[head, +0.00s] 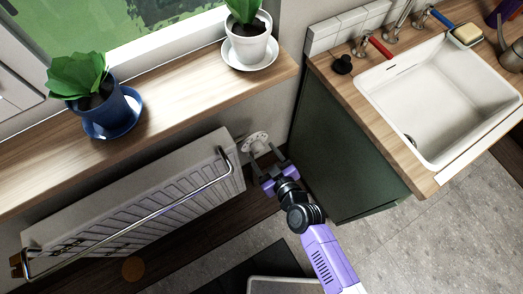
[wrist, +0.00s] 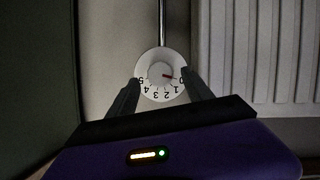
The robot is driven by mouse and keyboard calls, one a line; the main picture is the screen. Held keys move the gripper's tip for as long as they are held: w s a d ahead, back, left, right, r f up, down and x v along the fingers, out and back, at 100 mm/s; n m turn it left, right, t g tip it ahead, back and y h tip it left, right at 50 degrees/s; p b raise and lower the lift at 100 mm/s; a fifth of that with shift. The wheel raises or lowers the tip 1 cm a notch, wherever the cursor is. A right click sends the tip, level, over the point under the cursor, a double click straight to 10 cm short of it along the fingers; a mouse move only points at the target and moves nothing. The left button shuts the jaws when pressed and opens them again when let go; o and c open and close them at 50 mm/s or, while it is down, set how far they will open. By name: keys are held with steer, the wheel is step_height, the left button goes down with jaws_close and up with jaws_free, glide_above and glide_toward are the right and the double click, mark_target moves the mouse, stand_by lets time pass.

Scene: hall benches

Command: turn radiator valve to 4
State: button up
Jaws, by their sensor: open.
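The radiator valve (wrist: 157,68) is a white round knob on a white dial at the right end of the radiator. In the wrist view the dial's figures 0 to 5 show upside down, with 0 at the right and 4 at the lower left. A red mark on the knob points right, towards 0. The valve also shows in the head view (head: 257,142). My gripper (head: 263,157) is open in front of it. In the wrist view the two dark fingers (wrist: 162,82) stand at either side of the dial. I cannot tell whether they touch it.
The white radiator (head: 130,205) with a chrome towel rail is left of the valve. A green cabinet (head: 340,150) with a sink (head: 440,95) stands close on the right. A wooden sill (head: 180,92) with two potted plants is above. A pipe (wrist: 162,25) meets the valve.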

steer(key=shift+x, duration=1.2)
jaws_close()
steer(key=shift+b, duration=0.3)
